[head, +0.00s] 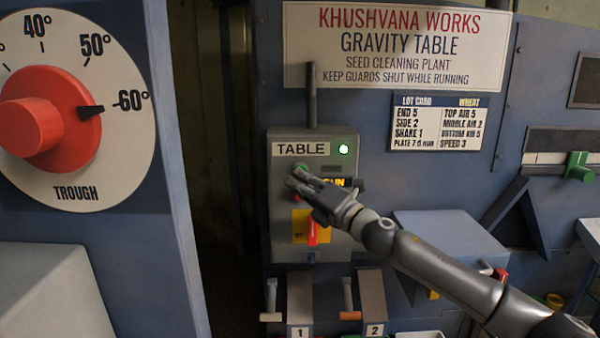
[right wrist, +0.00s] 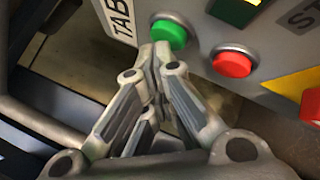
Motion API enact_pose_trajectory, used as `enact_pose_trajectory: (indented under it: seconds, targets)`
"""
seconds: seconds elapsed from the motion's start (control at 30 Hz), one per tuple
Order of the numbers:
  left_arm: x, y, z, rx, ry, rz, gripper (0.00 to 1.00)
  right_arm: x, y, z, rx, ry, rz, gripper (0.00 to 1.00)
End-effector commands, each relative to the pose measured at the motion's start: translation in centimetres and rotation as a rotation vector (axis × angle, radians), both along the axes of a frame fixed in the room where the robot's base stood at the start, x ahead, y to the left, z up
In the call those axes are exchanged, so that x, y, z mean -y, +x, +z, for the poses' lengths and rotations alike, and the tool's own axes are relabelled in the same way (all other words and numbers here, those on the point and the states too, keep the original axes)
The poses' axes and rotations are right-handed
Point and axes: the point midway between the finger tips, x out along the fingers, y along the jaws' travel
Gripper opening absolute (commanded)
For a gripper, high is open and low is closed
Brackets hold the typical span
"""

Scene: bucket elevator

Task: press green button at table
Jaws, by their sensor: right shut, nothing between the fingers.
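The grey control box labelled TABLE (head: 284,222) is on the blue machine front in the head view. Its green button (head: 300,167) is mostly covered by my right gripper (head: 297,180). In the right wrist view the green button (right wrist: 169,34) shows more fully, with a red button (right wrist: 232,63) to its right. The right gripper's fingers (right wrist: 158,52) are shut and empty. Their tips are at the green button's lower edge in that view; I cannot tell whether they touch it. A small lamp (head: 343,149) on the box glows green. My left gripper is not in view.
A red handle (head: 312,231) on a yellow plate is low on the box. Two levers, numbered 1 (head: 271,298) and 2 (head: 348,296), stand below. A large red TROUGH knob (head: 40,125) is at left, and a dark gap (head: 213,150) separates the two machines.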

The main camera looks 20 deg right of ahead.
Motion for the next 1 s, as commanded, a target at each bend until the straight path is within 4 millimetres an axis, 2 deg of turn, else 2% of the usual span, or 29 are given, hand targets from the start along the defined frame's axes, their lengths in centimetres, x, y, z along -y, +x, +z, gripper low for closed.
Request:
enact_pose_trajectory:
  seconds: [0.2, 0.57, 1.0]
  targets:
    - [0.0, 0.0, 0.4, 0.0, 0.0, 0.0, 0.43, -0.2, -1.1, -0.1, -0.001, -0.001, -0.001, 0.0]
    - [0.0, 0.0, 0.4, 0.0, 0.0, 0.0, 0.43, -0.4, -1.3, -0.1, -0.002, -0.001, 0.001, 0.0]
    - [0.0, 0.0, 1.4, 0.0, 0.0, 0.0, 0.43, -1.5, -5.3, -0.1, -0.002, -0.002, 0.0, 0.0]
